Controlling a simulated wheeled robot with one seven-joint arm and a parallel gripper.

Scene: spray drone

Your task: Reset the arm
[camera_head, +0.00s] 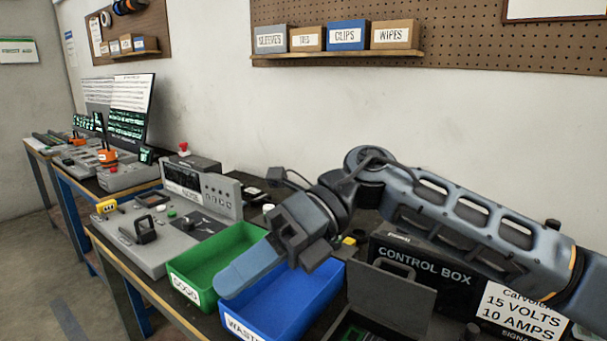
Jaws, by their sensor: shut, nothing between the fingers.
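My arm reaches in from the right edge over the workbench. My gripper (252,268) is at its end, pointing down and to the left, with its long blue-grey fingers together and nothing between them. It is over the area between the green bin and the blue bin, and hides part of both. I cannot tell from this view how high it is above the bins.
The green bin (190,265) and blue bin (315,301) stand at the bench front. A grey test panel (136,249) is at left. A black control box (385,250) and an open grey case (398,296) are at right, below my arm. A shelf (330,57) holds several boxes.

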